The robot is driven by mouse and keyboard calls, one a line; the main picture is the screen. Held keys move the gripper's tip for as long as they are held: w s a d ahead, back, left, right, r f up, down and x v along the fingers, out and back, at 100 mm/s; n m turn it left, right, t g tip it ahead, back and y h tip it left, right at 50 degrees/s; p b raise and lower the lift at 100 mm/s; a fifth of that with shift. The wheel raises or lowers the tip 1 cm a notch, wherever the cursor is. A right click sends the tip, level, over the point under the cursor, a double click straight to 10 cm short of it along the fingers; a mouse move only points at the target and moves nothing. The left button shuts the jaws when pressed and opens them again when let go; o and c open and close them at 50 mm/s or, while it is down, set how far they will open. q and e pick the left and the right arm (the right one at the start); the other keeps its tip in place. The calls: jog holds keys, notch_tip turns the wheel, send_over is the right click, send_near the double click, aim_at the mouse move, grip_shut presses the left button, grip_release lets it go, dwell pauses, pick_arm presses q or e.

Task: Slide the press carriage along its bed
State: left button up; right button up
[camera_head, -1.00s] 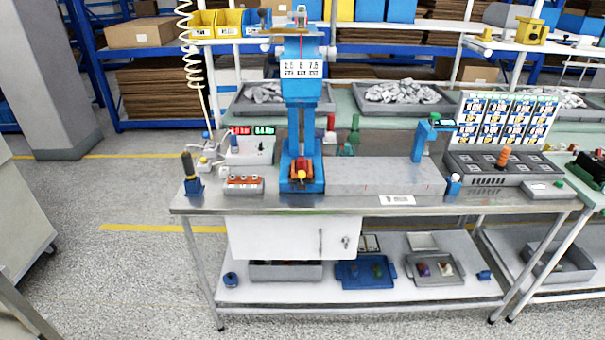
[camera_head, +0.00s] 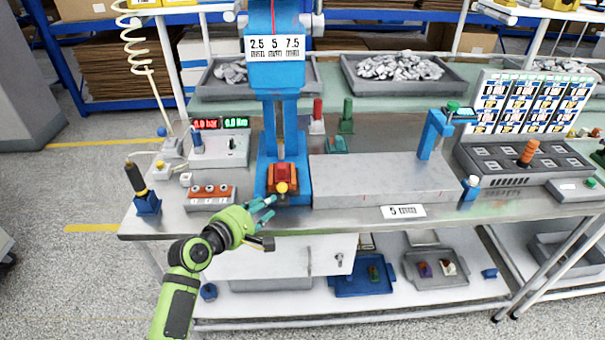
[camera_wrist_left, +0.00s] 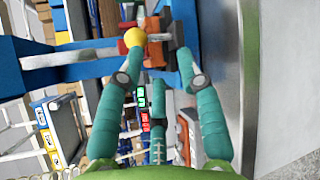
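The blue press (camera_head: 276,70) stands on the steel bench, with a 2.5, 5, 7.5 scale plate. At its foot, a red-orange block (camera_head: 283,171) with a yellow ball knob (camera_head: 282,187) sits in a blue base; I take this as the carriage. A long grey block (camera_head: 375,182) extends to its right. My left gripper (camera_head: 264,207) is open, just in front of the knob. In the left wrist view its teal fingers (camera_wrist_left: 160,62) are spread, with the yellow knob (camera_wrist_left: 135,37) near the left fingertip; contact cannot be told. My right gripper is out of view.
A blue bracket (camera_head: 433,135) stands behind the grey block. A 5 mm label (camera_head: 404,212) lies at the bench's front edge. An orange-buttoned box (camera_head: 210,194) and a screwdriver holder (camera_head: 146,203) are to the left. A grey panel (camera_head: 520,158) is at right.

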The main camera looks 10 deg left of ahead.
aim_at(279, 190)
pick_arm(q)
jog(key=shift+w+d+r, duration=0.2)
jog(key=shift+w+r, duration=0.1)
jog(key=shift+r, duration=0.35)
jog(key=shift+w+d+r, duration=0.2)
jog(key=shift+w+r, duration=0.05)
jog(key=shift+r, duration=0.35)
jog(key=shift+w+d, duration=0.15)
jog(key=shift+w, duration=0.15)
jog(key=shift+x, duration=2.7)
jog(key=shift+c, duration=0.4)
grip_shut()
